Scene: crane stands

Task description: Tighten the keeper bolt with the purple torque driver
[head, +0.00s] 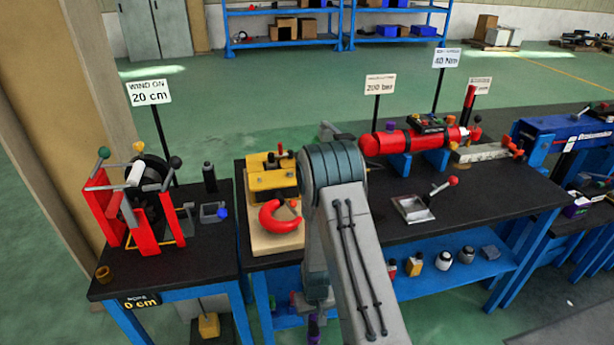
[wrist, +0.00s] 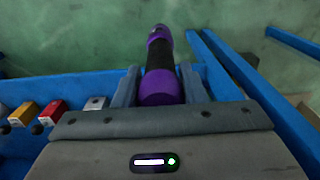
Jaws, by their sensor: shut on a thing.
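The purple torque driver (wrist: 160,88) has a black grip band and lies between the fingers of my gripper (wrist: 162,80) in the wrist view. The gripper is shut on it. In the head view my arm hides most of the gripper, and a bit of purple (head: 314,328) shows below it, low at the front of the middle bench. A yellow crane block (head: 270,180) with a red hook (head: 278,216) stands on a wooden base on that bench, left of my arm. I cannot make out the keeper bolt for certain.
The blue lower shelf (head: 455,283) holds several small bottles and boxes; in the wrist view a red box (wrist: 51,112) and others lie left of the gripper. Blue frame bars (wrist: 240,75) run close on the right. A winch stand (head: 135,215) fills the left bench.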

